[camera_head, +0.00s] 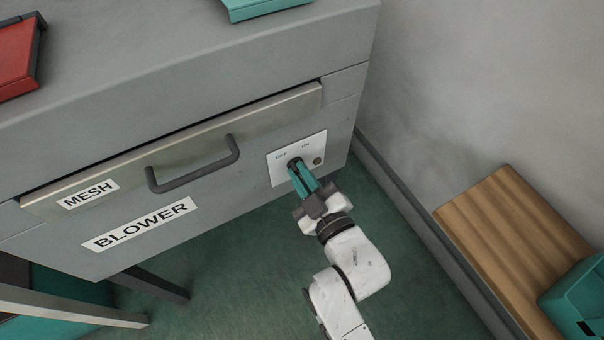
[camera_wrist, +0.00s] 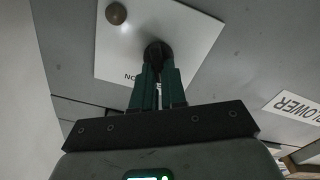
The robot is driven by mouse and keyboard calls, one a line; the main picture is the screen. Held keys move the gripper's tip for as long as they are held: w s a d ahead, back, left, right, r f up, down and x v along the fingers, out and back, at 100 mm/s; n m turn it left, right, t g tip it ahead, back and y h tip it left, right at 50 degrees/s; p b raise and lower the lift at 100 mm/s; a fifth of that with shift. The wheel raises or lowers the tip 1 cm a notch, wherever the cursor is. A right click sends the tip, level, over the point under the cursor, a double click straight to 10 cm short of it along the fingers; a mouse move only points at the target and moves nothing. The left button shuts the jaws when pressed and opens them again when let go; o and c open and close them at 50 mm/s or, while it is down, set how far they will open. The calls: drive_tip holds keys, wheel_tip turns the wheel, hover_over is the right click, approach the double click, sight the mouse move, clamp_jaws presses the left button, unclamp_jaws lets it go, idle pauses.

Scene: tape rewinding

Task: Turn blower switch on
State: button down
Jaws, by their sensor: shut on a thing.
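The blower switch is a dark knob (camera_wrist: 157,54) on a white plate (camera_head: 284,172) on the front of the grey blower cabinet (camera_head: 235,203). The plate carries OFF and ON labels and a small round brown light or button (camera_head: 318,160) to the right of the knob. My gripper (camera_head: 297,168) has green fingers shut on the knob, which they partly hide in the head view. In the wrist view the fingers meet the knob's lower part, and the plate (camera_wrist: 190,25) lies behind it. The knob's pointing direction cannot be made out.
A drawer labelled MESH (camera_head: 88,195) with a dark handle (camera_head: 193,172) is left of the plate. A BLOWER label (camera_head: 140,224) is below it. A wooden bench (camera_head: 515,235) with a teal bin (camera_head: 578,300) stands at right. The green floor between is clear.

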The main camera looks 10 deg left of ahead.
drive_tip(key=shift+m, duration=0.3)
drive_tip(key=m+p, duration=0.1)
drive_tip(key=m, duration=0.2)
drive_tip(key=m+p, duration=0.1)
drive_tip(key=m, duration=0.3)
drive_tip(key=m+p, duration=0.1)
drive_tip(key=m, duration=0.3)
drive_tip(key=shift+w+d, duration=0.2)
drive_tip(key=shift+d, duration=0.2)
drive_tip(key=shift+f+m, duration=0.1)
drive_tip(key=shift+m, duration=0.2)
drive_tip(key=c, duration=1.2)
unclamp_jaws()
drive_tip(key=v, duration=1)
drive_tip(key=shift+s+d, duration=0.3)
